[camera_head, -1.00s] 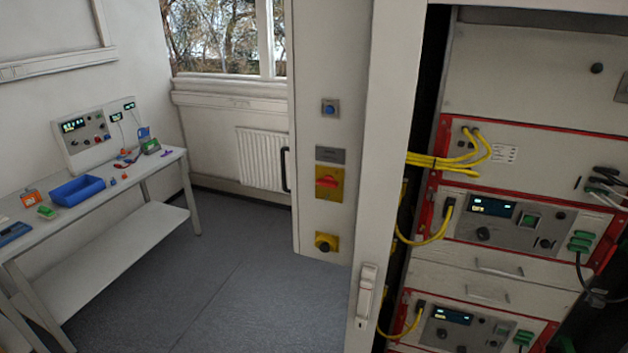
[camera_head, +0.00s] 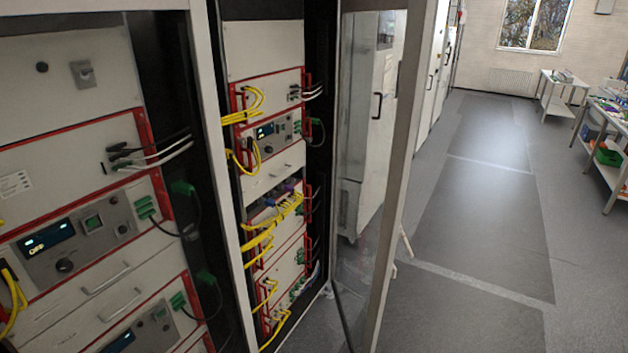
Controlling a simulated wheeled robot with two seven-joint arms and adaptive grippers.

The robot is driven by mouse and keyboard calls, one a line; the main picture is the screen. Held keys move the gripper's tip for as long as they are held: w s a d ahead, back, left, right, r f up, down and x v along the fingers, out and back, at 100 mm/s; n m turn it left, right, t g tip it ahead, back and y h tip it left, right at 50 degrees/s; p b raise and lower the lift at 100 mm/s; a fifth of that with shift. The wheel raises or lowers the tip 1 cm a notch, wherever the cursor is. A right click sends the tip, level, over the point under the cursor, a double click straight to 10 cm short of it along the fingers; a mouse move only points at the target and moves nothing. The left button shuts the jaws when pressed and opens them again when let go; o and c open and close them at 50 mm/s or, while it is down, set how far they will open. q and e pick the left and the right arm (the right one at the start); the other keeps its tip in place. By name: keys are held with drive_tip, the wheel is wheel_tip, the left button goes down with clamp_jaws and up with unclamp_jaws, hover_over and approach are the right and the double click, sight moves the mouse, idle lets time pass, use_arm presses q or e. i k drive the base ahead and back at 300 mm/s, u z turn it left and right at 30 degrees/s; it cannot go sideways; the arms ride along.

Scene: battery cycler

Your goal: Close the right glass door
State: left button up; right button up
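The right glass door (camera_head: 402,170) stands open at the right side of the cabinet, swung outward from it. Its pale frame edge runs from top to bottom of the view, and the glass (camera_head: 362,130) lies to the left of that edge. A small handle (camera_head: 405,241) sticks out from the frame's right side. The right cabinet bay (camera_head: 262,48) is uncovered and shows red-edged equipment and yellow cables. Neither of my grippers shows in the view.
The left bay (camera_head: 75,160) with more equipment fills the left, beyond a pale upright post (camera_head: 212,150). Free grey floor (camera_head: 470,200) runs along the aisle on the right. White tables (camera_head: 605,140) stand at the far right.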

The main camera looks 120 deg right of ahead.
sight(420, 13)
drive_tip(key=k, duration=2.6)
drive_tip(key=z, duration=2.95)
